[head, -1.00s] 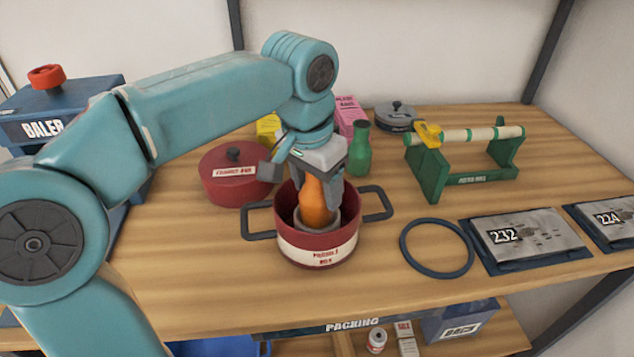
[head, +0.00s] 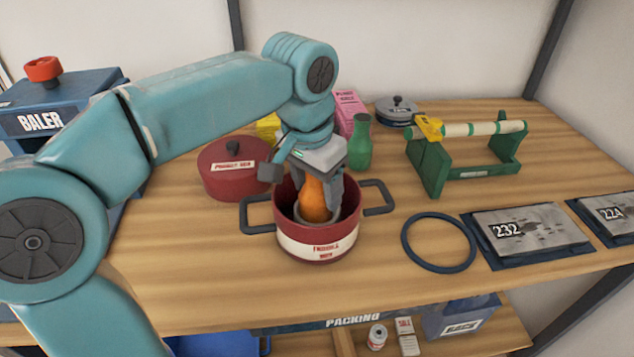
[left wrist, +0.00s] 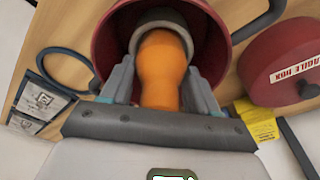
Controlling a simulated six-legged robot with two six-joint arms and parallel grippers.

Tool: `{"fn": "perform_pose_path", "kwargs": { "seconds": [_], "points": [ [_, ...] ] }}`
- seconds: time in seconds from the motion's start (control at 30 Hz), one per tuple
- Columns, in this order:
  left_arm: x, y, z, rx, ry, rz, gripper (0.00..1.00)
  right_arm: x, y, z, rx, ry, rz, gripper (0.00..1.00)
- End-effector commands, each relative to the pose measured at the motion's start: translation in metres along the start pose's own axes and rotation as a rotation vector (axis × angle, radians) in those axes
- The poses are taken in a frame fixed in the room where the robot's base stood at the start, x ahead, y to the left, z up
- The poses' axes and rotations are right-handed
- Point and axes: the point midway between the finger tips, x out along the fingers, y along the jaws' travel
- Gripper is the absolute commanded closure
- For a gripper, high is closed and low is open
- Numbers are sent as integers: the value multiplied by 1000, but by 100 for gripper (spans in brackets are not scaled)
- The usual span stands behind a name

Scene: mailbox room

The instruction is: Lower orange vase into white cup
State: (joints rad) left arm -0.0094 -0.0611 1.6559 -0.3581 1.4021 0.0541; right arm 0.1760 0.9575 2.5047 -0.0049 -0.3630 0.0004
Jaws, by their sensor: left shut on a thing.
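The orange vase (head: 314,200) is between the fingers of my left gripper (head: 322,190), which is shut on it. The vase is inside the red pot (head: 318,246), and its lower end reaches into a greyish-white cup (head: 325,219) standing in the pot. In the left wrist view the vase (left wrist: 163,65) runs from the gripper fingers (left wrist: 162,85) into the cup, whose rim (left wrist: 163,17) shows around its far end. Whether the vase touches the cup's bottom is hidden. My right gripper is not in view.
A red lidded pot (head: 222,178) stands behind left, a green bottle (head: 360,145) behind right. The pot's side handles (head: 378,198) stick out. A dark ring (head: 438,243), a numbered plate (head: 525,235) and a green roll stand (head: 430,170) lie to the right. The front table strip is clear.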

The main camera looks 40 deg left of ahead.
Motion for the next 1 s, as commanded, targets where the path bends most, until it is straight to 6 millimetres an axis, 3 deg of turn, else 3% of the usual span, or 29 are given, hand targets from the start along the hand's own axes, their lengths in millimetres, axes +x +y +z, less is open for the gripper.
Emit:
{"fn": "perform_pose_path", "kwargs": {
  "seconds": [1.0],
  "points": [
    [15, 0, 2, -1, 2, 0, 78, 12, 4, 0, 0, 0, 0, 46]
  ]
}}
